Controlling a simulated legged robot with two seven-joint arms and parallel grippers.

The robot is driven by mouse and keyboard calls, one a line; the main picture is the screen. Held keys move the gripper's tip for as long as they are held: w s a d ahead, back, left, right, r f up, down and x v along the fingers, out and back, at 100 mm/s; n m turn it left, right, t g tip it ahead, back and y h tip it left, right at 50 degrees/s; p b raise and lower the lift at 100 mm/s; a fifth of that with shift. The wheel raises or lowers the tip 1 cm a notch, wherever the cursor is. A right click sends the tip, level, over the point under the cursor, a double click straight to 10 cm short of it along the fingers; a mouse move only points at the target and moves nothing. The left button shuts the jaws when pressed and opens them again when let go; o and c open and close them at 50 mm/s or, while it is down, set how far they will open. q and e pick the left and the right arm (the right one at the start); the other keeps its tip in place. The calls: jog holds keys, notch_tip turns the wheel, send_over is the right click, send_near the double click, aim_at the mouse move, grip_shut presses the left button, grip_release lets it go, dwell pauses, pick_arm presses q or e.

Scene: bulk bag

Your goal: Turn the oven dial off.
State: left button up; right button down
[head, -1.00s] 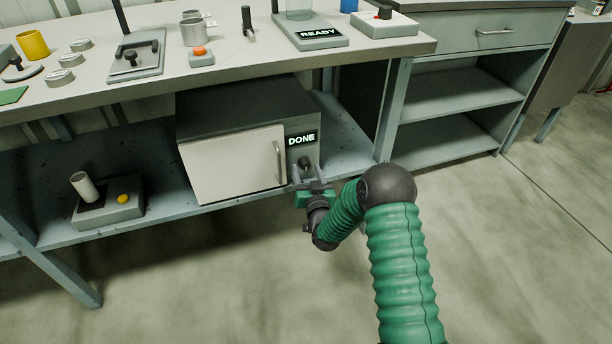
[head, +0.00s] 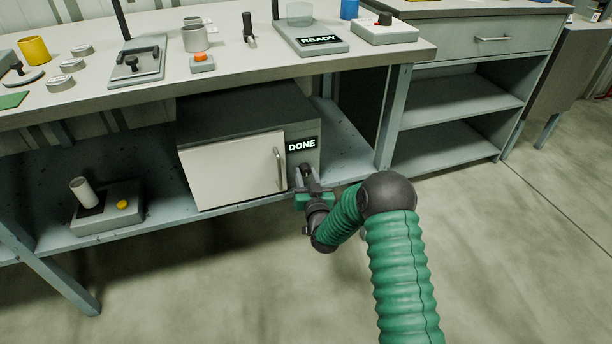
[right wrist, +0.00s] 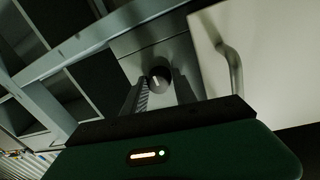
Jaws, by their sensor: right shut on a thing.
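The oven (head: 235,112) is a grey box with a white door (head: 230,168) on the lower shelf, and the door is closed. Its display (head: 302,145) reads DONE. The dial is a dark round knob below the display, mostly hidden by my gripper in the head view. In the right wrist view the dial (right wrist: 160,77) has a pale mark and sits between the fingertips. My right gripper (head: 309,180) is at the oven's front panel, shut on the dial; it also shows in the right wrist view (right wrist: 160,90). My left gripper is not in view.
The oven's door handle (head: 279,168) is close to the left of my right gripper. The bench top (head: 250,75) overhangs the shelf. A bench leg (head: 388,120) stands to the right. The floor in front is clear.

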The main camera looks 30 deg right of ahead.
jog(key=n+p, duration=0.1)
jog(key=n, duration=0.3)
jog(key=shift+f+n+t, duration=0.15)
jog(key=shift+n+t, duration=0.15)
jog(key=n, duration=0.4)
jog(key=shift+n+t+y+p, duration=0.3)
jog(key=shift+n, duration=0.1)
jog(key=n, duration=0.5)
jog(key=shift+f+y+p, duration=0.15)
jog(key=shift+y+p, duration=0.15)
jog(key=shift+p, duration=0.05)
jog(key=shift+s+f+n+t+y+p, duration=0.1)
jog(key=shift+n+t+y+p, duration=0.3)
jog(key=shift+n, duration=2)
jog(key=c, duration=1.1)
grip_release()
jog(key=shift+o, duration=0.4)
jog(key=shift+d, duration=0.1)
